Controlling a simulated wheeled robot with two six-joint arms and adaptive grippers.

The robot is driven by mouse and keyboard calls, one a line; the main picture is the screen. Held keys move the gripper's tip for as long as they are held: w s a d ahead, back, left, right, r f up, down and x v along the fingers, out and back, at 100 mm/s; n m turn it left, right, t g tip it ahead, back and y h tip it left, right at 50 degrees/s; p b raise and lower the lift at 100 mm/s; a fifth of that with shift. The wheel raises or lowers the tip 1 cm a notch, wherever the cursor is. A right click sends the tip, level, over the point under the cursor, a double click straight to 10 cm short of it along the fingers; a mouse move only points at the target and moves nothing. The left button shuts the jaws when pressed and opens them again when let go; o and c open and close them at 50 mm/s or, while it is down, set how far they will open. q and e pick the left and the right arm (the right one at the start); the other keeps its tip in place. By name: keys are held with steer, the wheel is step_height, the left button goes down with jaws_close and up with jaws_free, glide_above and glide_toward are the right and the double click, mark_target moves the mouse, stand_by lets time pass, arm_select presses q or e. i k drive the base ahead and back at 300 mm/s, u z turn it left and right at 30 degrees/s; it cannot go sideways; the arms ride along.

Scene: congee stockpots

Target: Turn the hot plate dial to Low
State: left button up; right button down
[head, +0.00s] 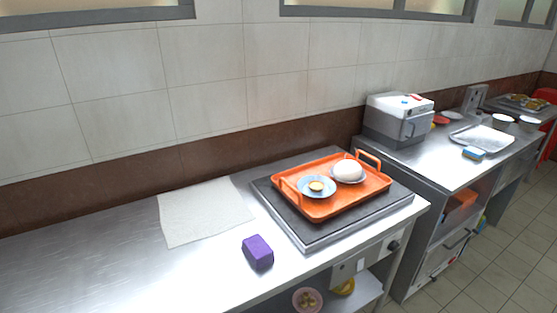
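A steel front panel (372,254) hangs below the counter edge. A small dark round dial (393,245) sits near the right end of this panel. It is too small to read its setting. An orange two-handled tray (318,210) rests on the hot plate and carries a blue dish (304,188) with a small yellowish item and another dish with a white dome-shaped item (348,171). Neither of my grippers is in view.
A purple block (258,252) and a pale cloth (203,212) lie on the counter (110,255) left of the hot plate. Bowls stand on the shelf below. A grey-white box appliance (398,122) stands on the right counter, with a metal tray (483,138) farther right. Tiled floor lies in front.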

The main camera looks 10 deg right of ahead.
mark_target(393, 246)
steer(key=z, duration=1.85)
steer(key=k, duration=0.9)
steer(key=z, duration=1.3)
steer(key=i, duration=2)
steer(key=u, duration=0.3)
steer(key=i, duration=1.2)
steer(key=u, duration=1.3)
steer(key=i, duration=0.8)
steer(key=u, duration=0.95)
